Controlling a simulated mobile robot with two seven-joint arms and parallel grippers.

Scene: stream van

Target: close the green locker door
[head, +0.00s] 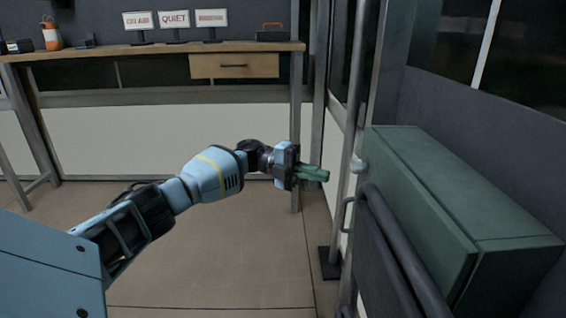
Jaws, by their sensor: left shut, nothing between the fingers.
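The green locker (480,190) is a long box on the right, against the dark wall. Its green door (425,200) is the long panel on the side facing left. The door's lower part is hidden behind dark rails, and I cannot tell whether a gap is left at its edge. My left gripper (322,174) has green fingers, which are closed together and empty. In the picture it is left of the locker's far end, apart from the door, with a grey upright pole between them. My right gripper is not in view.
A grey pole (349,130) with a round silver fitting (358,166) stands close to the locker's far end. A dark curved rail (400,250) is in front of the door. A wooden desk (150,52) with small signs stands at the back. The middle floor (220,245) is clear.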

